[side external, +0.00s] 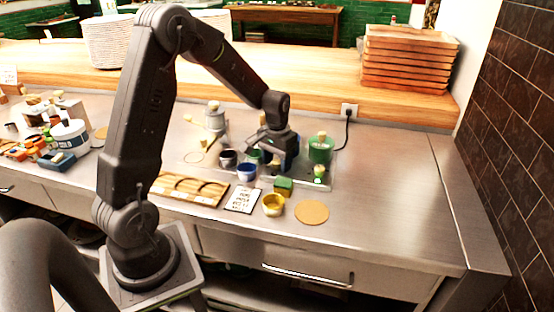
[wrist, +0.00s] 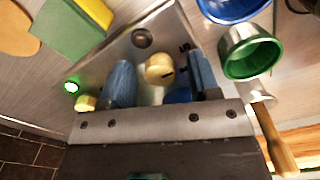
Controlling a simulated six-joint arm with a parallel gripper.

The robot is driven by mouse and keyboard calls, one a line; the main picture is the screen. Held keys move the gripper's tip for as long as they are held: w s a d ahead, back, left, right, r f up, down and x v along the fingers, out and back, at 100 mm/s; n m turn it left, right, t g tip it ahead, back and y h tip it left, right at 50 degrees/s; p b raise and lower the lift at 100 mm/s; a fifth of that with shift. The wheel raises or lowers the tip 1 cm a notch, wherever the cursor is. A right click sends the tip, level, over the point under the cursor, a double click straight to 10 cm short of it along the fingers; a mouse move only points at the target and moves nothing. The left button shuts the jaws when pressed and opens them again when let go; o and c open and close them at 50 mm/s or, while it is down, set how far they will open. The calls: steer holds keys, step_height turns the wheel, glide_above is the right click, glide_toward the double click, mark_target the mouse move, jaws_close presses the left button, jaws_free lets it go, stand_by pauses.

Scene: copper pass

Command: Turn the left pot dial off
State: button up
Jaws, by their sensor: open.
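A cream dial (wrist: 158,68) with a dark mark shows between the two blue fingers of my gripper (wrist: 158,62) in the wrist view. The fingers stand apart, one on each side of it; I cannot tell whether they touch it. A second cream dial (wrist: 86,102) sits beside a lit green lamp (wrist: 71,87). A green pot (side external: 320,149) with a cream lid knob stands at the right; a blue shape behind my gripper is partly hidden.
A green cup (wrist: 250,52) and a blue cup (side external: 246,173) stand close beside the gripper. A yellow cup (side external: 273,205), green sponge (side external: 284,186), printed card (side external: 243,199) and round cork mat (side external: 312,212) lie in front. The counter at the right is clear.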

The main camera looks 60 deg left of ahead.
mark_target(277, 161)
step_height(277, 161, up, 14)
stand_by(0.5)
steer(key=shift+f, duration=0.1)
steer(key=s+d+r+m+t, duration=0.3)
steer(key=s+d+m+t, duration=0.1)
steer(key=s+d, duration=1.4)
steer(key=shift+d+r+m+t, duration=0.15)
steer(key=shift+d+m+t, duration=0.15)
steer(key=shift+t, duration=0.5)
stand_by(1.1)
